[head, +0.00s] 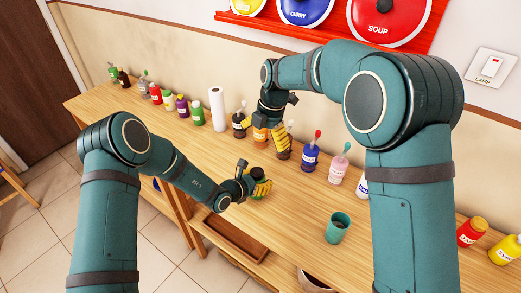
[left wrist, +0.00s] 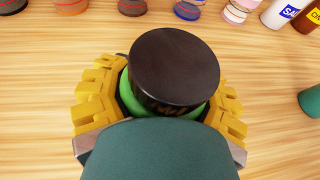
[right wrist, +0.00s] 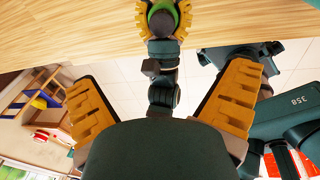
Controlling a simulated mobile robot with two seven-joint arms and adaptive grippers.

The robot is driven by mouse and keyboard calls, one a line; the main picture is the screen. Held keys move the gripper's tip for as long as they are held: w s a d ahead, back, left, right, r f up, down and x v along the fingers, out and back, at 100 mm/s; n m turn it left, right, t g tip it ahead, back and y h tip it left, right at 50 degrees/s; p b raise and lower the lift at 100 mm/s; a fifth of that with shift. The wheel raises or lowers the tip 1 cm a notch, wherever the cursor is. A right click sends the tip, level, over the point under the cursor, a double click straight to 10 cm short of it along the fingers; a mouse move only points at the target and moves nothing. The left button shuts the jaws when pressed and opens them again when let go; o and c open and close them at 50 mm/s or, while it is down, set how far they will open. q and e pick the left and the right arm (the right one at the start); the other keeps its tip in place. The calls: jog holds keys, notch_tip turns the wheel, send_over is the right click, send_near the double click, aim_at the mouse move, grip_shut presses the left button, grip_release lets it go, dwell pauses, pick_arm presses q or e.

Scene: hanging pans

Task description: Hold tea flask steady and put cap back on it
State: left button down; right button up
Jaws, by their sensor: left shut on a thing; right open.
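The green tea flask (head: 258,187) stands near the table's front edge, partly hidden by my left gripper (head: 262,186). In the left wrist view the yellow fingers are shut around its green body (left wrist: 132,101). A dark round cap (left wrist: 175,65) sits on top of the flask; whether it is fully seated I cannot tell. The flask top also shows at the upper edge of the right wrist view (right wrist: 162,20). My right gripper (head: 272,138) is open and empty, above the table behind the flask, close to the row of bottles.
A row of labelled bottles runs along the table's back, including blue (head: 310,157) and pink (head: 338,168) ones. A paper roll (head: 217,108) stands left of my right gripper. A teal cup (head: 338,228) stands to the right of the flask, with bare table between.

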notch_tip(320, 180, up, 2)
jog(key=shift+d, duration=0.15)
pick_arm(q)
grip_release()
jog(key=v, duration=1.2)
jog(key=shift+r, duration=0.1)
